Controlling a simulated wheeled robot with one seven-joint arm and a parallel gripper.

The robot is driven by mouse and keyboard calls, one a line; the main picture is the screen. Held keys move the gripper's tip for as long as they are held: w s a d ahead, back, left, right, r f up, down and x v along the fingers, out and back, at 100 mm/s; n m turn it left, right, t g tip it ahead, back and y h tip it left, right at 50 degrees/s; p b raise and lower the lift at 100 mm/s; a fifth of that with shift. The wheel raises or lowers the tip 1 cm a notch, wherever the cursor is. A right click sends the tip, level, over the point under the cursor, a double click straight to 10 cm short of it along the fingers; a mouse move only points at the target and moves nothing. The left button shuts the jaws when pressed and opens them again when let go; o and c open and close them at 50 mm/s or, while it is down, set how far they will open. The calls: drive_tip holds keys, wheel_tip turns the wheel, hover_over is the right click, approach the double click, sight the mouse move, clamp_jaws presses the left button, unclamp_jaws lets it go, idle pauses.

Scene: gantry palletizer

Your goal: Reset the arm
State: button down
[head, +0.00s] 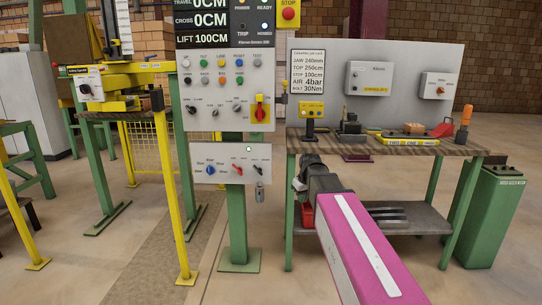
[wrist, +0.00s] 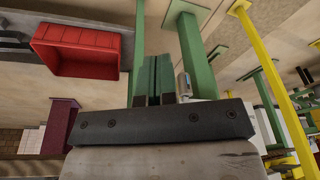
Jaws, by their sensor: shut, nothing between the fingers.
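My arm reaches forward from the bottom of the head view, with a pink and white link in front and a dark wrist end beyond it, before the workbench's left side. In the wrist view my gripper (wrist: 154,62) shows a dark bolted bar and two green fingers side by side. The fingers are together with nothing held between them. In the head view the fingertips are hard to make out.
The control panel (head: 222,95) stands left of my wrist, with a lower switch box (head: 231,171). The workbench (head: 375,146) carries tools. A red bin (wrist: 82,48) sits on its lower shelf. A yellow frame (head: 172,190) stands left; a green cabinet (head: 492,222) stands right.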

drive_tip(key=s+d+f+m+g, duration=0.1)
drive_tip(key=s+d+f+m, duration=0.1)
drive_tip(key=s+f, duration=0.7)
drive_tip(key=s+d+f+m+g+h, duration=0.1)
drive_tip(key=s+d+f+m, duration=0.2)
drive_tip(key=s+f, duration=0.7)
drive_tip(key=shift+d, duration=0.5)
